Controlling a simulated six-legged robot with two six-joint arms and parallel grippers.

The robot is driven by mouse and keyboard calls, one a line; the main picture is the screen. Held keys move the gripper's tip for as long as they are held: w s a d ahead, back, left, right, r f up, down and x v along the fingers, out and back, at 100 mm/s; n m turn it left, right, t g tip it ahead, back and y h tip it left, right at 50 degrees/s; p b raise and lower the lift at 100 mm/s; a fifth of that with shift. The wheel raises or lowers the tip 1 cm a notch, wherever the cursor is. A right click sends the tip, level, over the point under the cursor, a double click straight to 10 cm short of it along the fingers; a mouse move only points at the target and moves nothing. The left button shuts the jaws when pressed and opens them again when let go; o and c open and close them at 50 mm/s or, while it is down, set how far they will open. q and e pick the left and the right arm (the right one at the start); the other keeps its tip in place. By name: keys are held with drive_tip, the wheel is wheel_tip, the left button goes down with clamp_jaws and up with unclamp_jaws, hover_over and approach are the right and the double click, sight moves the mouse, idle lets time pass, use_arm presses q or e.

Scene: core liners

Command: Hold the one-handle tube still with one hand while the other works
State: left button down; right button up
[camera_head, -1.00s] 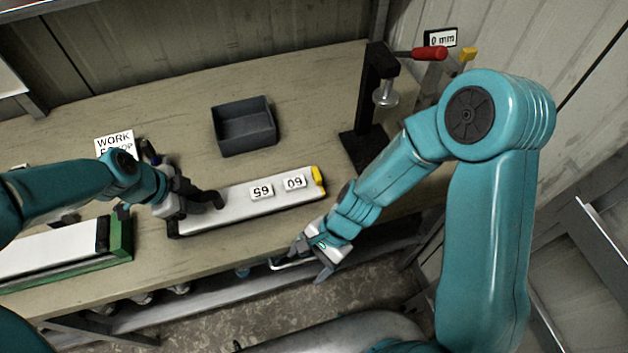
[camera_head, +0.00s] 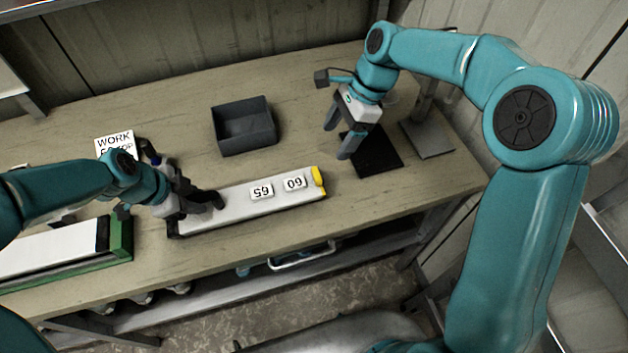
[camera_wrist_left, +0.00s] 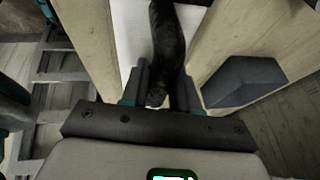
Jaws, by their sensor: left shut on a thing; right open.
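The one-handle tube (camera_head: 235,207) is a long white piece lying on the bench, with a yellow end (camera_head: 319,177) at right and labels 65 and 60. Its dark handle (camera_wrist_left: 167,45) runs up between the fingers in the left wrist view. My left gripper (camera_head: 208,200) is shut on this handle at the tube's left end; the fingers partly hide it. My right gripper (camera_head: 337,141) is open and empty, fingers pointing down, above the bench beside a black base plate (camera_head: 376,155), apart from the tube.
A dark grey open bin (camera_head: 250,143) stands behind the tube. A green-ended white piece (camera_head: 50,252) lies at left, near a WORK sign (camera_head: 115,144). A grey plate (camera_head: 428,138) is at right. My right arm hides the upright stand. The bench's front edge runs close before the tube.

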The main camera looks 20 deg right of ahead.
sight(316, 173)
use_arm(q)
drive_tip(key=shift+f, duration=0.1)
use_arm(e)
drive_tip(key=x, duration=1.1)
drive_tip(key=shift+a+f, duration=0.2)
drive_tip(key=shift+f, duration=0.1)
drive_tip(key=c, duration=1.4)
drive_tip(key=shift+d, duration=2.55)
drive_tip(key=shift+r, duration=3)
